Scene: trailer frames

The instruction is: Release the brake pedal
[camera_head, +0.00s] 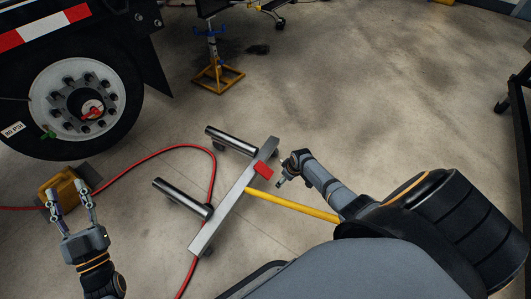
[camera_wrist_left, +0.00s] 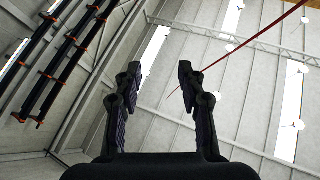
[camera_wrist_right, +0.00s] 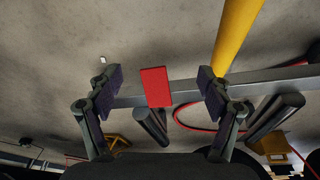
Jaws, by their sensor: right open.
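The brake pedal is a small flat red plate (camera_head: 263,170) on the grey crossbar (camera_head: 232,205) of a wheeled dolly with two dark rollers. In the right wrist view the red pedal (camera_wrist_right: 156,87) lies between my two fingertips as seen from the camera. My right gripper (camera_head: 283,173) is just right of the pedal in the head view; in its wrist view the fingers (camera_wrist_right: 161,88) are wide apart and hold nothing. My left gripper (camera_head: 69,192) points up at the lower left, away from the dolly. Its fingers (camera_wrist_left: 158,85) are apart and empty.
A yellow handle (camera_head: 295,205) runs from the crossbar toward my base. A red hose (camera_head: 180,148) passes under the dolly. A truck wheel (camera_head: 78,105) and a yellow wheel chock (camera_head: 60,188) are at left. A yellow-based stand (camera_head: 217,77) stands behind.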

